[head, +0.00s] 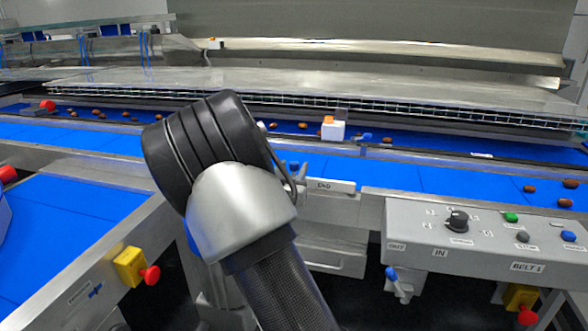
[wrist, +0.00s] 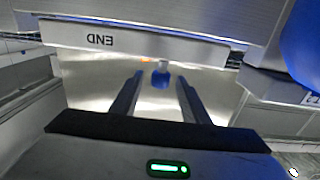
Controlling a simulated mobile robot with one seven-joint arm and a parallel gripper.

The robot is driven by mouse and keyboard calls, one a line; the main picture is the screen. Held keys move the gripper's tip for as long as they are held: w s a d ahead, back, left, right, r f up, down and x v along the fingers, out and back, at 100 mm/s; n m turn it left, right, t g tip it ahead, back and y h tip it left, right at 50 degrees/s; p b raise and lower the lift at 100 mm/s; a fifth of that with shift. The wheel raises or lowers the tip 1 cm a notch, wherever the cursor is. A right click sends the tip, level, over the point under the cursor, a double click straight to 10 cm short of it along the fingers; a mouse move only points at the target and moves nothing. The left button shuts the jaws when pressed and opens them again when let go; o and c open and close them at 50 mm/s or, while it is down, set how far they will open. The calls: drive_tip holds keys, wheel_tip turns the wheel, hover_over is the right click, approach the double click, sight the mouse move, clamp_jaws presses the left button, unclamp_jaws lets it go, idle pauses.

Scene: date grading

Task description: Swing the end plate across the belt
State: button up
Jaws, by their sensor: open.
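The end plate (wrist: 190,47), a pale metal strip marked END, shows upside down across the top of the wrist view. In the head view the end plate (head: 340,187) lies along the near edge of the blue belt (head: 420,180), just right of my arm. A blue knob (wrist: 160,78) on a short pale stem stands by the plate's edge. My gripper (wrist: 159,80) is open, with one dark finger on each side of the knob in the picture. I cannot tell whether either finger touches it.
A grey control box (head: 470,240) with a dial and buttons stands at the right. A yellow box with a red button (head: 151,275) is at the lower left. Several dates (head: 530,188) lie on the belt. A white box (head: 333,131) stands at its far side.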

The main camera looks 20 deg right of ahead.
drive_tip(key=shift+x, duration=1.1)
clamp_jaws()
drive_tip(key=shift+w, duration=0.2)
